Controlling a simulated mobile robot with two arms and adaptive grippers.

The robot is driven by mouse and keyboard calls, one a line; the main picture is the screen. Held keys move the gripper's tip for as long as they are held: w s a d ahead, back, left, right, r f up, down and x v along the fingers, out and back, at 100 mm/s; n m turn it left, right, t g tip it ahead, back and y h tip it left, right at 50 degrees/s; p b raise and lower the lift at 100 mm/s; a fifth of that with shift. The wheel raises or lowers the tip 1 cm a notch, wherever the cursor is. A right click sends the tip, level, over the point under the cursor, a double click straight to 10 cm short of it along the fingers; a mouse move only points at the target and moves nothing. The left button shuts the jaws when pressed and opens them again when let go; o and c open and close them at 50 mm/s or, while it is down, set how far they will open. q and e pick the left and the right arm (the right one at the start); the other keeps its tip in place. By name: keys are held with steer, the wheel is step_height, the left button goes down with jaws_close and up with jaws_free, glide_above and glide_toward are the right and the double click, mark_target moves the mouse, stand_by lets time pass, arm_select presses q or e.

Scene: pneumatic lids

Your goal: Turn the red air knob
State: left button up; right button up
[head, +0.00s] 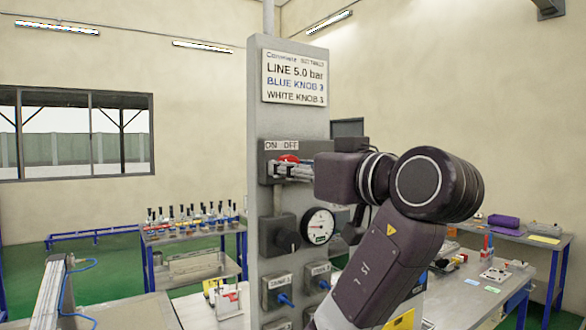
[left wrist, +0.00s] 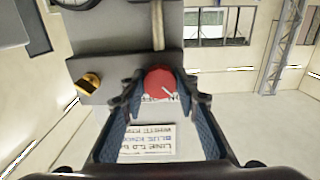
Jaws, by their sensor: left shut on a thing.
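The red air knob (head: 288,158) sits high on the grey panel (head: 289,120), just under the ON/OFF label (head: 281,145). My left gripper (head: 284,170) reaches it from the right, its fingers across the knob's front. In the left wrist view the red knob's round face (left wrist: 160,82) shows between the two fingertips of my left gripper (left wrist: 160,90), which are shut on its sides. A pale mark is visible on the face. My gripper and wrist hide part of the panel in the head view. My right gripper is not in view.
A brass fitting (left wrist: 90,83) is beside the red knob in the wrist view. A sign (head: 295,78) tops the panel. Workbenches (head: 195,238) stand behind.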

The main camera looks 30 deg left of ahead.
arm_select(q)
steer(key=shift+m+b, duration=4.8)
steer(key=shift+m, duration=4.2)
steer(key=shift+r, duration=0.1)
steer(key=o, duration=1.1)
steer(key=shift+o, duration=0.2)
steer(key=shift+d, duration=0.1)
